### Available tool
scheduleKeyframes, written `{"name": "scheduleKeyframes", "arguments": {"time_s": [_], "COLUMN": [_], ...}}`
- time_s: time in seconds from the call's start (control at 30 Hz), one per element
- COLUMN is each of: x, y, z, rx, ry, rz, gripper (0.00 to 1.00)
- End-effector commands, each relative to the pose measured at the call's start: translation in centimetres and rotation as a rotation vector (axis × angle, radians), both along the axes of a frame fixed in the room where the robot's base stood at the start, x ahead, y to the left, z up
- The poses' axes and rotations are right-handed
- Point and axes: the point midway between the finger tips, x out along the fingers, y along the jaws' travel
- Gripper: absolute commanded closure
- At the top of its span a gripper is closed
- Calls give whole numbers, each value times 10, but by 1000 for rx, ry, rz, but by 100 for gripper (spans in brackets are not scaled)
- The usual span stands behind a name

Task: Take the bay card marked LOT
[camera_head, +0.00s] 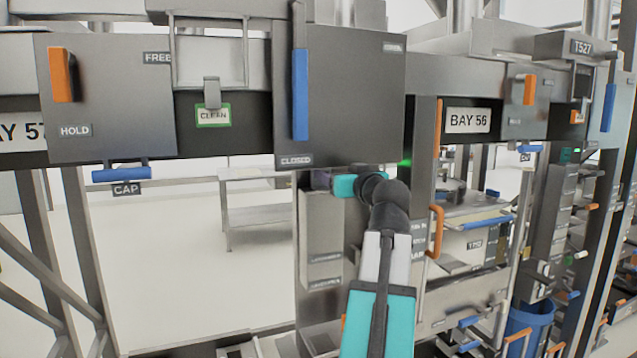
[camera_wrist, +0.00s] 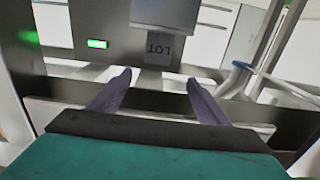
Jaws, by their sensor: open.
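In the wrist view, a small grey card marked LOT (camera_wrist: 160,51) sits upright ahead of my gripper, its lettering upside down in the picture. My gripper (camera_wrist: 160,78) is open, with its two dark fingers apart and nothing between them. The card appears just beyond the gap between the fingertips, and I cannot tell the exact distance. In the head view my arm reaches up to the column left of the BAY 56 sign. I cannot make out the LOT card there, and my fingers are not clear.
A green light (camera_wrist: 97,44) glows on a panel left of the card. In the head view, a large grey panel marked CLOSED (camera_head: 345,100) hangs above my arm. The BAY 56 sign (camera_head: 468,120) and an orange handle (camera_head: 436,232) are to its right. A CLEAN tag (camera_head: 213,116) hangs left.

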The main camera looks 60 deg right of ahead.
Motion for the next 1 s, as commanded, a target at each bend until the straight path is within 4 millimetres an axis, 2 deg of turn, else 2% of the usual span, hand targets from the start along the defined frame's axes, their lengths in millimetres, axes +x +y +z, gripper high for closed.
{"name": "scheduleKeyframes", "arguments": {"time_s": [0.47, 1.0], "x": [-4, 49], "y": [-8, -50], "z": [3, 4], "rx": [-3, -2], "ry": [-2, -1], "rz": [-11, -13], "gripper": [30, 30]}}
